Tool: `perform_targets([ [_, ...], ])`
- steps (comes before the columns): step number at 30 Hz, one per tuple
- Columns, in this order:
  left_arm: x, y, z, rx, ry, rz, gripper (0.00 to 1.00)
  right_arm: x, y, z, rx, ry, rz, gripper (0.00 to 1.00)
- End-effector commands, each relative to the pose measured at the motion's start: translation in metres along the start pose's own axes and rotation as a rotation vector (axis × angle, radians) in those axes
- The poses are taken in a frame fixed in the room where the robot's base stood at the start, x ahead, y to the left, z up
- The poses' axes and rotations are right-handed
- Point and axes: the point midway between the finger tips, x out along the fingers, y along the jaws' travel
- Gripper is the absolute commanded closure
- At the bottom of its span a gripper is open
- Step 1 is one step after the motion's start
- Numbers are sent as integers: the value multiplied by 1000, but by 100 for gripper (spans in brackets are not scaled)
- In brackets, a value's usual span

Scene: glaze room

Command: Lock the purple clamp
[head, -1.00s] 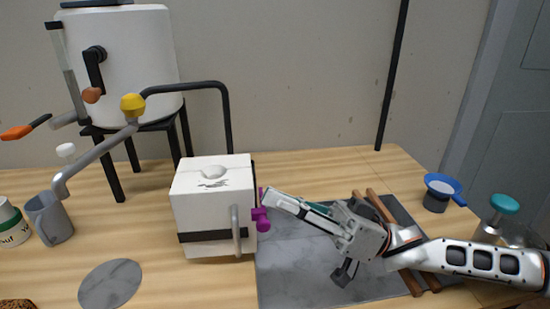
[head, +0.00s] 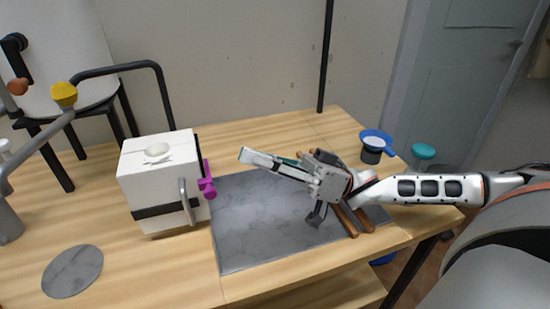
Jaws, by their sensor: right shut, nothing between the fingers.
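The purple clamp (head: 207,184) sits on the right side of a white box-shaped kiln (head: 160,175) with a dark band and a grey handle on its front. The clamp is in plain view, with its upper part standing upright against the kiln's side. My right gripper (head: 246,155) is shut and empty. Its fingertips point left, above the grey slab, to the right of the clamp and apart from it. My left gripper is not in view.
A grey slab (head: 245,235) lies right of the kiln, with wooden bars (head: 362,217) at its right end. A round grey disc (head: 72,271) lies at front left. A blue funnel-topped cup (head: 371,155) stands at back right. A yellow-knobbed lever (head: 63,95) rises at left.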

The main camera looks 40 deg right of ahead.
Motion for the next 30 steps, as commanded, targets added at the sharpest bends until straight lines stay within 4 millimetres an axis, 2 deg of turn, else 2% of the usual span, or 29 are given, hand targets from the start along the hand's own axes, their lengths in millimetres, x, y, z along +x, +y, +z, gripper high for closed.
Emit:
perform_targets([
  [3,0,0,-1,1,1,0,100,-21,5,0,-1,-4,2,100],
  [9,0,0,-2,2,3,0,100,-38,8,-2,-2,-1,-1,100],
  [30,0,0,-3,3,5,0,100,-40,9,-3,-2,1,-3,100],
])
